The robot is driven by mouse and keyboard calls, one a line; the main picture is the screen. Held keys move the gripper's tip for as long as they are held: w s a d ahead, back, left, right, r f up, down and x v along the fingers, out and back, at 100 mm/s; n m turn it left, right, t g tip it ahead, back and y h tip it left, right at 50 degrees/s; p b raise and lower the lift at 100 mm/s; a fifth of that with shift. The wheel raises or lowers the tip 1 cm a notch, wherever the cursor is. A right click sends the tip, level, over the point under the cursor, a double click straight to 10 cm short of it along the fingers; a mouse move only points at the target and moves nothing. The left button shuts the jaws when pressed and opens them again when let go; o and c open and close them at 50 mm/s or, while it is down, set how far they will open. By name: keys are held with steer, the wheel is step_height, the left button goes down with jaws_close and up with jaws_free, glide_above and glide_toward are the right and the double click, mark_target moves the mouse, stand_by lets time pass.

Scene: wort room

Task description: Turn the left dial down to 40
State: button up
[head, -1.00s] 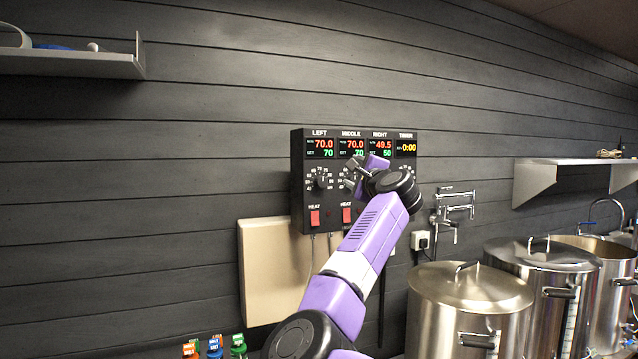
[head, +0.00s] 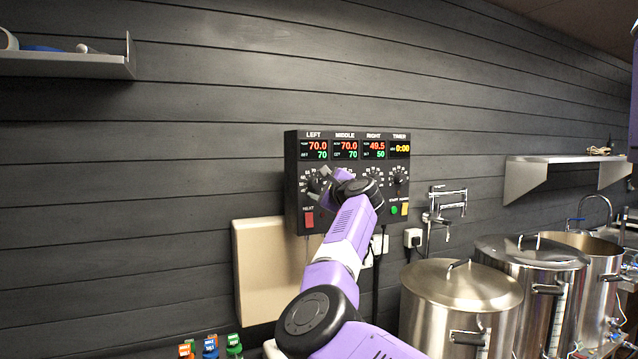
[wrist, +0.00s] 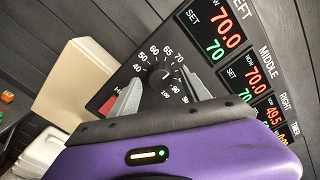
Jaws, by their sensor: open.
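The left dial (wrist: 164,75) is a black knob with a white pointer line on the control box (head: 293,160). Its printed scale starts at 40 on the left, and the pointer appears to sit near 70. The LEFT display (head: 317,150) reads 70.0 in red, with SET 70 in green. My gripper (head: 322,181) is open at the left dial. In the wrist view its two grey fingers stand on either side of the knob. I cannot tell whether they touch it. In the head view my gripper partly hides the left dial and covers the middle dial.
A red HEAT switch (head: 309,219) is below the left dial. The RIGHT display (head: 375,150) reads 49.5, SET 50. A beige panel (head: 257,270) hangs below the box. Steel kettles (head: 460,290) stand to the right, and a shelf (head: 70,64) is at upper left.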

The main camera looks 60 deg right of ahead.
steer(key=shift+w+d, duration=0.15)
steer(key=shift+w, duration=0.05)
steer(key=shift+c, duration=0.2)
jaws_close()
